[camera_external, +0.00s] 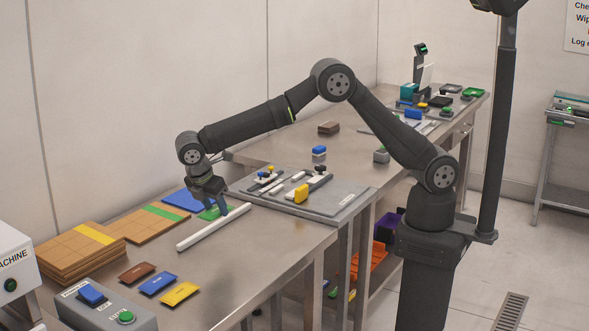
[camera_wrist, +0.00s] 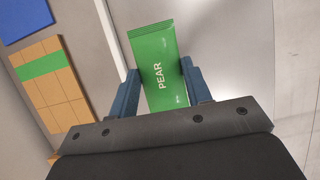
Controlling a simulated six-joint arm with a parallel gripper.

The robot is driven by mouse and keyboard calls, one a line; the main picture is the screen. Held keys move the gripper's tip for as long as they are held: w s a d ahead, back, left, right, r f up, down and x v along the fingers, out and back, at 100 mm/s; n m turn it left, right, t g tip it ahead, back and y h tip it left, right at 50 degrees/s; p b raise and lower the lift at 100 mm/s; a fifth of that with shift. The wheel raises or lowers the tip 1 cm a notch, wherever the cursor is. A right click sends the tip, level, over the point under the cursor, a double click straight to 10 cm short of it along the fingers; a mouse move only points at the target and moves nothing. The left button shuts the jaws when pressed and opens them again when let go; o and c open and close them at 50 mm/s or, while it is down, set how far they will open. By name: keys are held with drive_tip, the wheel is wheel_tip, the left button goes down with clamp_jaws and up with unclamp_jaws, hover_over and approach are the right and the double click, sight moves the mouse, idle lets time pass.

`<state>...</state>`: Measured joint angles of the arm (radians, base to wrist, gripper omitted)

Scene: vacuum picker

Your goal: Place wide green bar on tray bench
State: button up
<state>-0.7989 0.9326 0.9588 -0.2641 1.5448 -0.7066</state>
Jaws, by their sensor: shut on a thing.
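The wide green bar, a flat green packet marked PEAR (camera_wrist: 160,68), sits between the two blue fingers of my gripper (camera_wrist: 165,88) in the wrist view. My gripper (camera_external: 221,209) is shut on it, and the packet shows as a small green patch (camera_external: 208,214) in the external view. It is low over the near steel bench (camera_external: 235,262); I cannot tell whether it touches the surface. The far bench (camera_external: 345,158) bears small trays, including a green one (camera_external: 474,91) and a black one (camera_external: 441,101). Which bench is the tray bench is not marked legibly.
A white bar (camera_external: 213,228) lies just in front of my gripper. Cardboard boxes with yellow (camera_external: 75,252) and green (camera_external: 148,224) stripes stand to the left. Brown (camera_external: 137,272), blue (camera_external: 158,283) and yellow (camera_external: 180,294) packets lie in front. A grey board (camera_external: 335,205) holds small parts.

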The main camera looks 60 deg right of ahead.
drive_tip(key=s+a, duration=0.9)
drive_tip(key=a, duration=0.1)
hover_over(215, 299)
drive_tip(key=f, duration=0.7)
drive_tip(key=shift+w+a, duration=0.2)
drive_tip(key=shift+a, duration=0.2)
drive_tip(key=shift+s+a+f, duration=0.2)
drive_tip(key=shift+a+f, duration=0.1)
drive_tip(key=shift+a, duration=0.05)
drive_tip(key=shift+f, duration=2)
drive_tip(key=shift+f, duration=0.1)
drive_tip(key=o, duration=1)
drive_tip(key=shift+v, duration=3.9)
